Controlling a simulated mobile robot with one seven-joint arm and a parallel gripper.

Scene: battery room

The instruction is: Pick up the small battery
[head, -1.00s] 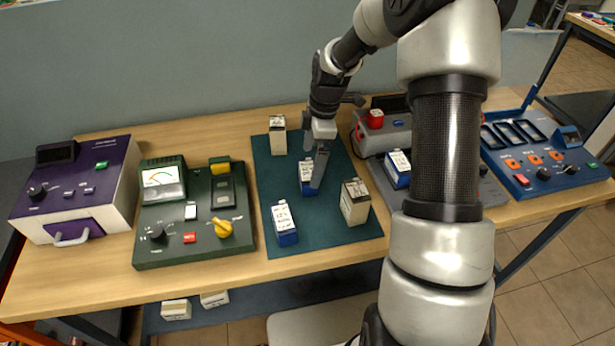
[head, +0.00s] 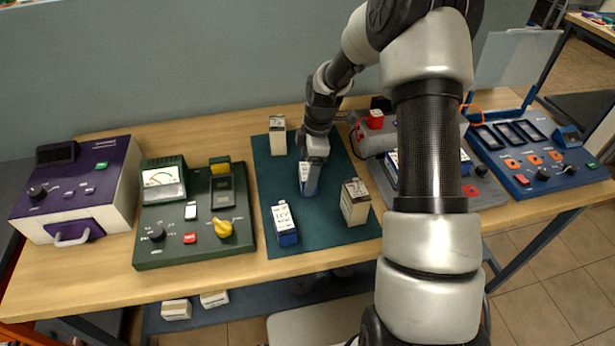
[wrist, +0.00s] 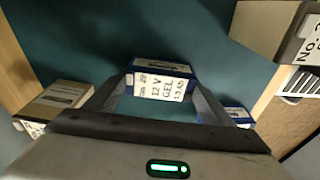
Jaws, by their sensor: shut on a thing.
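On the mat are another blue battery (head: 284,223), a cream battery (head: 355,202) at right and a cream one (head: 278,135) at back. A green tester (head: 195,240) and purple unit (head: 75,190) stand left; a grey device (head: 480,190) and blue panel (head: 540,165) stand right.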

